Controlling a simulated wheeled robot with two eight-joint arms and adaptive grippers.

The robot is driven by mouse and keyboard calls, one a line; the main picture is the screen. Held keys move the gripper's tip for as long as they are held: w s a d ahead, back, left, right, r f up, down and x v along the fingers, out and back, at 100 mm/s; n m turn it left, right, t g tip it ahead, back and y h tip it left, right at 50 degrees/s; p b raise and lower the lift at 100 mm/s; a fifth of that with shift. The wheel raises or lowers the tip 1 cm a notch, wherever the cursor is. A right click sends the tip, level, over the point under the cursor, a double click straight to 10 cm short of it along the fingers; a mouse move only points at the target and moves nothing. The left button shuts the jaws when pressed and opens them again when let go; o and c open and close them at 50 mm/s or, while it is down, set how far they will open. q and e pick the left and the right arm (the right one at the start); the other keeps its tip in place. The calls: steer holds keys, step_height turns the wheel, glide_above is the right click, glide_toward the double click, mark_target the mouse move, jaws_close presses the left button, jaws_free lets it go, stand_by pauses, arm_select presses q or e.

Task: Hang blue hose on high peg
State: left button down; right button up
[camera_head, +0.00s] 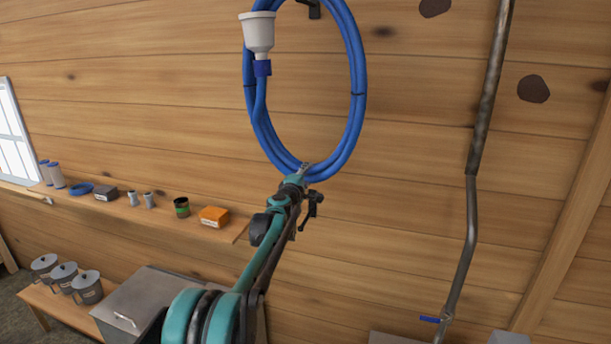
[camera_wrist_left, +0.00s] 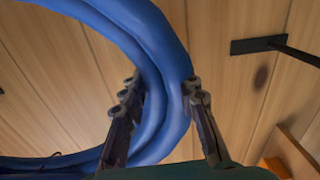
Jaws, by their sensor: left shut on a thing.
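The blue hose (camera_head: 358,90) is a tall upright coil in front of the plank wall, with a white funnel-like end (camera_head: 258,33) at its upper left. The top of the coil is cut off by the head view's upper edge. A dark high peg (camera_head: 313,9) shows inside the loop near that edge; whether the hose rests on it cannot be seen. My left gripper (camera_head: 304,170) is shut on the bottom of the coil. In the left wrist view, its fingers (camera_wrist_left: 165,105) stand on both sides of the hose strands (camera_wrist_left: 150,45). My right gripper is out of view.
A dark peg with a flat plate (camera_wrist_left: 258,45) shows at the right in the left wrist view. A wall shelf (camera_head: 130,206) at left holds an orange box (camera_head: 214,216) and several small items. A metal pipe (camera_head: 472,200) runs down the wall at right.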

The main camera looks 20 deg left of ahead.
arm_select(q)
steer(key=shift+w+d+p, duration=0.1)
steer(key=shift+w+p, duration=0.4)
steer(key=shift+w, duration=0.95)
steer(key=shift+w+r+p, duration=0.1)
steer(key=shift+w+p, duration=0.7)
steer(key=shift+w, duration=0.6)
steer(key=shift+w+d+p, duration=0.15)
steer(key=shift+w+p, duration=1.1)
steer(key=shift+w, duration=0.25)
steer(key=shift+f, duration=0.2)
steer(key=f, duration=0.1)
steer(key=w+f, duration=0.1)
steer(key=shift+w+f, duration=0.15)
steer(key=shift+f, duration=0.15)
